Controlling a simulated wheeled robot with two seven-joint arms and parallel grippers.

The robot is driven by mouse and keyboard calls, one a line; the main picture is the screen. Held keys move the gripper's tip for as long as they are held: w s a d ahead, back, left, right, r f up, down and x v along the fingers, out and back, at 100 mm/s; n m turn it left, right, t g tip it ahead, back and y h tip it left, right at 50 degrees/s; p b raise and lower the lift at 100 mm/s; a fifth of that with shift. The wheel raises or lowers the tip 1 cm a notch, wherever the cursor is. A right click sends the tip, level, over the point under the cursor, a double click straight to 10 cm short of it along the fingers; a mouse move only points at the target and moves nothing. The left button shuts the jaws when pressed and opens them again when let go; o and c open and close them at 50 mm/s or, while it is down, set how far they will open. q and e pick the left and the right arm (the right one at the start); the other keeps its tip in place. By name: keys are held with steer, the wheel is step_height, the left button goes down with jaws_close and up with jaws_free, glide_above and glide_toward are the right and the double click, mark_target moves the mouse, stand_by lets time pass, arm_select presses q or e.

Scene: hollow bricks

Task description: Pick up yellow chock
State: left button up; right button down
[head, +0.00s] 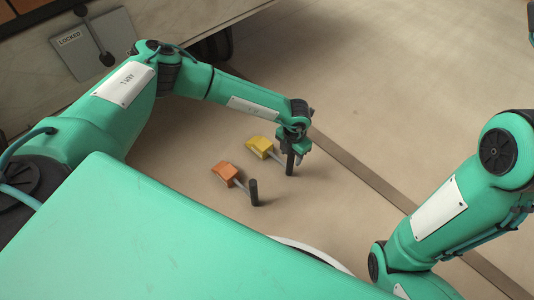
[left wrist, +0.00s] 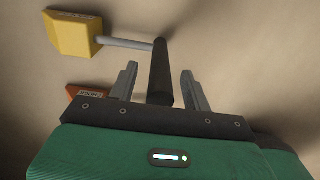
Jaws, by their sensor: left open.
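The yellow chock (head: 260,145) lies on the floor, with a grey rod running to an upright black handle. My left gripper (head: 294,143) is above that handle, pointing down. In the left wrist view the yellow block (left wrist: 73,35) is at the upper left, and its black handle (left wrist: 159,75) stands between the two fingers of my open left gripper (left wrist: 159,70). Gaps show on both sides of the handle. My right arm shows at the right of the head view, but its gripper is out of frame.
An orange chock (head: 225,172) with its own black handle (head: 254,192) lies close by, nearer my body. It also shows partly in the left wrist view (left wrist: 88,92). A panel marked LOCKED (head: 92,45) is at the upper left. The floor beyond is mostly clear.

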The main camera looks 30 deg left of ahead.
arm_select(q)
jaws_close()
stand_by(1.5)
